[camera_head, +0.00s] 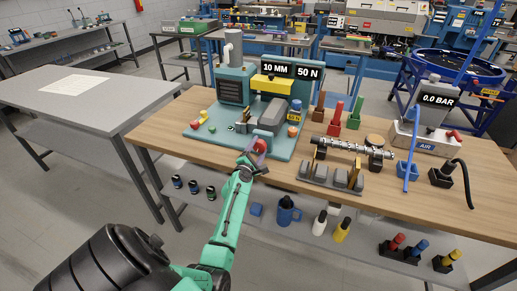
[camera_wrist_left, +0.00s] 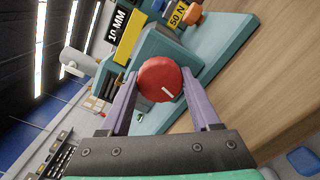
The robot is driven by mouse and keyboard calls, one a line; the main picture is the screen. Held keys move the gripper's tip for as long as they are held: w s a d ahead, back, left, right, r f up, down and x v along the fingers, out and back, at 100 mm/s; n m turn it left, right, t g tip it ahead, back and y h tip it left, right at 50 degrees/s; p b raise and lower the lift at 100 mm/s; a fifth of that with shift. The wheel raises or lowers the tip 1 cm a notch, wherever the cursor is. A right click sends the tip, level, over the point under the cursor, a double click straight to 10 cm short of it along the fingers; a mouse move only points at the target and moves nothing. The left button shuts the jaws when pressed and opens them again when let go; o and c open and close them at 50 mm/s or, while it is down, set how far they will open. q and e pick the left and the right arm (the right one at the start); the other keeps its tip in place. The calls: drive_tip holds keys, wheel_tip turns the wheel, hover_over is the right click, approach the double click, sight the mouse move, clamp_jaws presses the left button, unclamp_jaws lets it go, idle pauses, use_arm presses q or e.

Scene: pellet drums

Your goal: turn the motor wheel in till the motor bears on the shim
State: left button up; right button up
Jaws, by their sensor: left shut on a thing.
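The red motor wheel (camera_wrist_left: 161,79) with a white mark sits between the purple fingers of my left gripper (camera_wrist_left: 156,88) in the left wrist view. My left gripper (camera_head: 257,150) is shut on the wheel at the front edge of the teal machine base (camera_head: 225,140) in the head view. The wheel is small and partly covered there. Behind it stand grey blocks (camera_head: 268,115), apparently the motor, and a yellow block (camera_head: 272,84). I cannot make out the shim or whether the motor touches it. My right gripper is not in view.
Signs on the machine read 10 MM (camera_head: 274,67) and 50 N (camera_head: 309,72). To the right are a metal screw (camera_head: 340,148) on a stand, a grey slotted rack (camera_head: 330,178) and an air box (camera_head: 425,140) reading 0.0 BAR. Bare wooden bench (camera_head: 420,185) lies at the front right.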

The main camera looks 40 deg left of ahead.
use_arm(q)
drive_tip(key=m, duration=1.2)
drive_tip(key=shift+m, duration=1.9)
drive_tip(key=o, duration=1.4)
drive_tip(key=shift+s, duration=0.1)
